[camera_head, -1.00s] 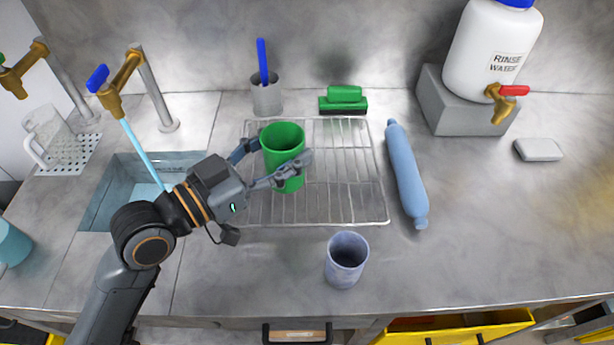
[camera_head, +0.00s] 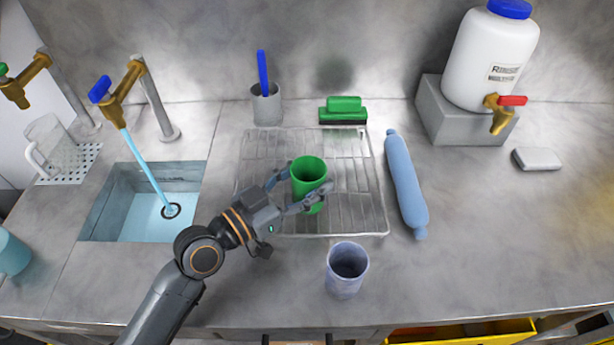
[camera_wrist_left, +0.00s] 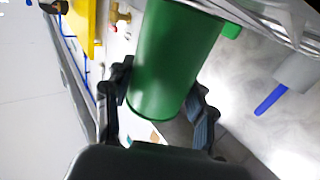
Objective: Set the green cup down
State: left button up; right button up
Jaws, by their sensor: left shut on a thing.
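The green cup (camera_head: 309,172) is upright with its open mouth up, over the front middle part of the wire rack (camera_head: 357,219). My left gripper (camera_head: 303,193) comes in from the lower left with its fingers closed around the sides of the cup. In the left wrist view the cup (camera_wrist_left: 172,62) sits between the two fingers of the gripper (camera_wrist_left: 160,105). I cannot tell whether its base touches the rack wires. My right gripper is not in view.
A grey-blue cup (camera_head: 346,268) stands in front of the rack. A blue roller-shaped object (camera_head: 406,185) lies right of it. A green brush (camera_head: 343,111) and a grey holder (camera_head: 266,104) are behind. The sink (camera_head: 128,212) with running water is left.

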pick_arm(q)
jog(key=shift+f, duration=0.3)
jog(key=o, duration=1.1)
jog(key=shift+r, duration=0.1)
jog(key=shift+r, duration=0.2)
jog(key=shift+s+a+f, duration=0.15)
jog(key=shift+a, duration=0.1)
jog(key=b+v, duration=0.3)
jog(key=v, duration=0.6)
jog(key=shift+s+a+f, duration=0.1)
jog(key=shift+s+a, duration=0.05)
jog(key=shift+s, duration=0.05)
jog(key=shift+s+a+b, duration=0.4)
jog(key=shift+a+b, duration=0.05)
jog(key=shift+a, duration=0.05)
jog(key=shift+s+a+r, duration=0.2)
jog(key=shift+a+r, duration=0.05)
